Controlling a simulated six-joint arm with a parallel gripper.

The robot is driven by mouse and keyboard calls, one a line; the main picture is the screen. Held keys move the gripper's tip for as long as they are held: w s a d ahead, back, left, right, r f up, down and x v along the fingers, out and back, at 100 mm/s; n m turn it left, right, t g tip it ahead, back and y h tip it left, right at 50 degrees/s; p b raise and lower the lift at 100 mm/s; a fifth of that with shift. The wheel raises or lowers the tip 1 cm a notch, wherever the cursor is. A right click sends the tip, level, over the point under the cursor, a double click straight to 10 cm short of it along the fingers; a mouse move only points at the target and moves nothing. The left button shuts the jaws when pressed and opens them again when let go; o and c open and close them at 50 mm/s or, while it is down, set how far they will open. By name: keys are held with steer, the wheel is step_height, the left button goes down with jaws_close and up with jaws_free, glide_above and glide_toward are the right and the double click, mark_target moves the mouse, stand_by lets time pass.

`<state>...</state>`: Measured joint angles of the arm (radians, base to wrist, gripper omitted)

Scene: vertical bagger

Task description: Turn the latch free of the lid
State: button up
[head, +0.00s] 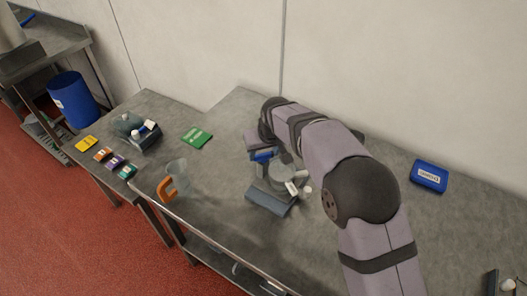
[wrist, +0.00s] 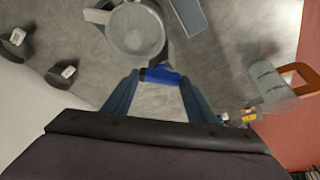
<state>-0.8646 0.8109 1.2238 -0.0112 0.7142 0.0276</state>
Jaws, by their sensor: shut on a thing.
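My gripper (wrist: 161,78) is shut on a bright blue piece, which looks like the latch (wrist: 160,73). The blue latch also shows in the head view (head: 263,155), beside the clear round vessel. The round translucent lid (wrist: 136,32) lies just beyond the fingertips in the wrist view, close to the latch. A pale tab (wrist: 97,16) sticks out from the lid's left side. I cannot tell whether the latch still overlaps the lid. In the head view my arm hides part of the vessel and the fingertips.
A grey block (head: 270,202) stands in front of the vessel. A clear jug with an orange handle (head: 168,187) is to the left. A green packet (head: 197,138) lies behind it, and a blue box (head: 429,175) lies at right. The wall is close behind.

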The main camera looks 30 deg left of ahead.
mark_target(273, 165)
steer(key=n, duration=0.2)
steer(key=n+g, duration=0.1)
steer(key=shift+w+n+y+b, duration=0.2)
steer(key=shift+n+y+b, duration=0.15)
steer(key=shift+n+y, duration=0.05)
steer(key=shift+w+d+n+g, duration=0.1)
steer(key=shift+n+g, duration=0.8)
steer(key=shift+n, duration=1.4)
steer(key=o, duration=1.1)
steer(key=shift+c, duration=0.2)
steer(key=b+v, duration=0.2)
steer(key=v, duration=0.5)
steer(key=shift+b, duration=0.4)
steer(key=shift+d+r, duration=0.15)
steer(key=shift+d, duration=0.05)
